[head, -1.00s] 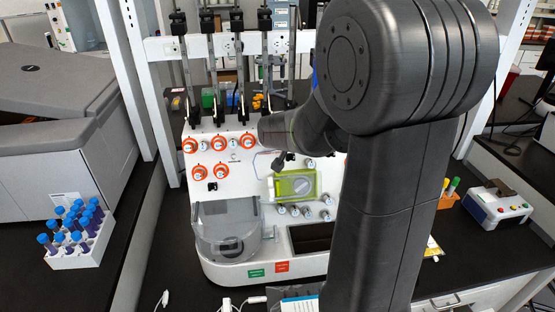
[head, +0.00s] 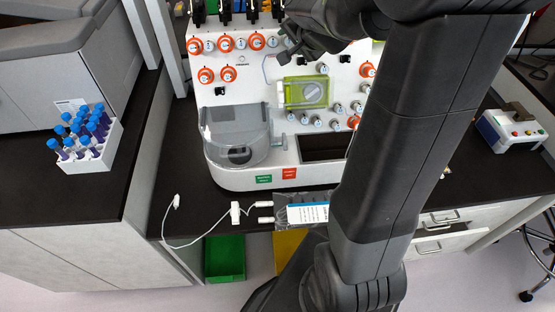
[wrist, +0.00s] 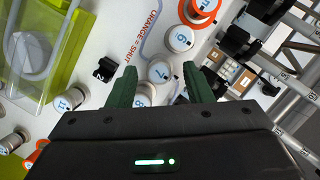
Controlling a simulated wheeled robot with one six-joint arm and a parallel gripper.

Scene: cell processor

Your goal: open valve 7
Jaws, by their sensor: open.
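The white cell processor panel (head: 240,90) has rows of round numbered knobs, some with orange collars (head: 257,41) and some plain white. In the wrist view the panel reads "ORANGE = SHUT". My gripper (wrist: 163,86) is open and empty, its two green fingers pointing at the panel. A white knob (wrist: 160,72) shows between the fingertips; its mark looks like a 7, but is hard to read. Another white knob (wrist: 145,93) is partly hidden beside the left finger. I cannot tell whether the fingers reach around the knob. In the head view my gripper (head: 290,42) is at the upper panel.
A white knob (wrist: 181,38) and an orange-collared knob (wrist: 203,9) lie above in the wrist view. A green-framed window (head: 306,92) is close by on the panel. A rack of blue-capped tubes (head: 88,150) stands left. A small control box (head: 511,128) stands right.

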